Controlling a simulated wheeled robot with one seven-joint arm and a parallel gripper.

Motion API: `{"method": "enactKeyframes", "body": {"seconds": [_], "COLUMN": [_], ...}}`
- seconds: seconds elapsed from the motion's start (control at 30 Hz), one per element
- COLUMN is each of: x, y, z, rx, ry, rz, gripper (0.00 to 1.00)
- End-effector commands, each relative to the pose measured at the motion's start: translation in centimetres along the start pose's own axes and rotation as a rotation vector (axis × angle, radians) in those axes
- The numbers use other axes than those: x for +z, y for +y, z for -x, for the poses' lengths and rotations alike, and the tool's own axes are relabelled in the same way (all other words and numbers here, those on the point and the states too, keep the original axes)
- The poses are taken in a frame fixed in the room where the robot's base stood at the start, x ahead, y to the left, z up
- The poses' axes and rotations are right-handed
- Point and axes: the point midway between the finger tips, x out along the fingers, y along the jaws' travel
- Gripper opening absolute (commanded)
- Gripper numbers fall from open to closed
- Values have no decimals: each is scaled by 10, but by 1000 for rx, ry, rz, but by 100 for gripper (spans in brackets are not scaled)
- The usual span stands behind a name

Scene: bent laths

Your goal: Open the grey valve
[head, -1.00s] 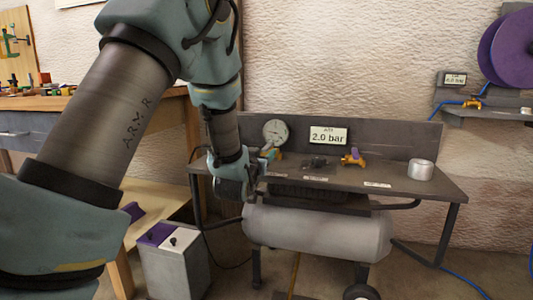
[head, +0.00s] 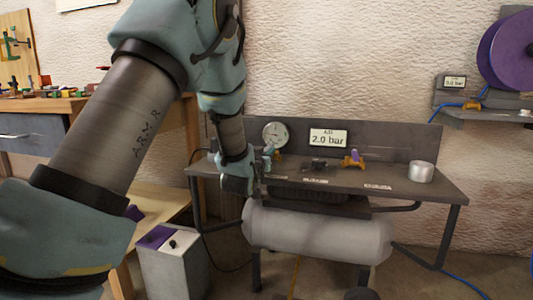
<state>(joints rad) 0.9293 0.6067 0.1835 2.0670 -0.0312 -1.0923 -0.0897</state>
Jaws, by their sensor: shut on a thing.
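The grey valve is mostly hidden behind my gripper at the left end of the dark bench. A bit of its orange-yellow body (head: 277,156) shows just right of the fingers, below the round gauge. My gripper (head: 267,160) is at this valve, reaching in from the left, its fingers shut on what seems to be the handle. The handle's colour and angle cannot be made out. The sign (head: 328,138) behind reads 2.0 bar. The round gauge (head: 275,134) has a pale face; its needle is too small to read.
Another valve (head: 354,159) with a purple handle and yellow body stands to the right. A small dark fitting (head: 318,164) lies between. A silvery cylinder (head: 421,171) stands at the bench's right. A grey tank (head: 318,233) is underneath. A grey box (head: 175,262) stands at lower left.

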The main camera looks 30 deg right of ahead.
Motion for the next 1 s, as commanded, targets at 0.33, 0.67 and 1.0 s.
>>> {"method": "enactKeyframes", "body": {"seconds": [0.33, 0.67, 1.0], "x": [0, 0, 0], "y": [0, 0, 0], "z": [0, 0, 0], "rx": [0, 0, 0], "ry": [0, 0, 0], "rz": [0, 0, 0], "gripper": [0, 0, 0]}}
